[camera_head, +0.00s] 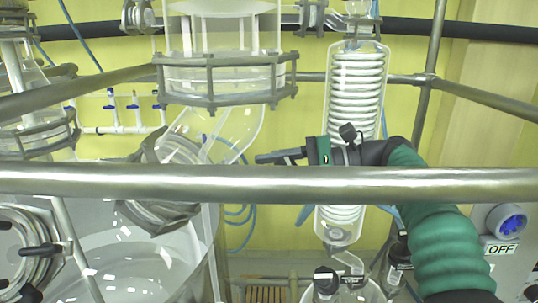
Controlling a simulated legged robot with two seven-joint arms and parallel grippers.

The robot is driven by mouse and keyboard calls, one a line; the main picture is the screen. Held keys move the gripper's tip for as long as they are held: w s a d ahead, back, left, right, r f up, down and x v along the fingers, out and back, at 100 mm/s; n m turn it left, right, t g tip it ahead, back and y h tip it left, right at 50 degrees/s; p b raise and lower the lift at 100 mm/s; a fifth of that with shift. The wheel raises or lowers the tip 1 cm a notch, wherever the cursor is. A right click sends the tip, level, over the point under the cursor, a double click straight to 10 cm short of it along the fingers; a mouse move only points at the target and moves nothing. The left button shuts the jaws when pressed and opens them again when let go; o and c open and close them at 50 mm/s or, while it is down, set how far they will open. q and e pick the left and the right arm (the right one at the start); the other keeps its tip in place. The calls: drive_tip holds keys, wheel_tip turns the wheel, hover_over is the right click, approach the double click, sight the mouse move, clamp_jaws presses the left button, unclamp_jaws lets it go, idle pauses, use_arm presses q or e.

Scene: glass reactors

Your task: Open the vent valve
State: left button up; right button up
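My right arm, with green sleeves, comes in from the right and bends left over the steel rail. Its dark gripper (262,158) points left, just above the rail, in front of the gap between the large glass elbow and the coil condenser (356,85). The fingers are seen edge-on, so any gap between them is unclear, and nothing held is visible. No part is clearly marked as the vent valve. Several small blue-topped valves (135,108) sit on a white manifold at the back left. A blue part (304,215) shows beside the condenser's lower end. My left gripper is out of view.
The steel rail (100,180) crosses the whole front. A large glass vessel (130,262) stands at lower left, under a glass elbow (240,130). Black-capped bottles (326,282) stand low at centre. A blue knob (512,222) marked OFF is at right.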

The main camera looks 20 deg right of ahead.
drive_tip(key=shift+n+g+p, duration=0.3)
drive_tip(key=shift+n+p, duration=0.05)
drive_tip(key=shift+n, duration=0.05)
drive_tip(key=o, duration=1.4)
drive_tip(key=shift+d, duration=0.1)
drive_tip(key=shift+c, duration=0.2)
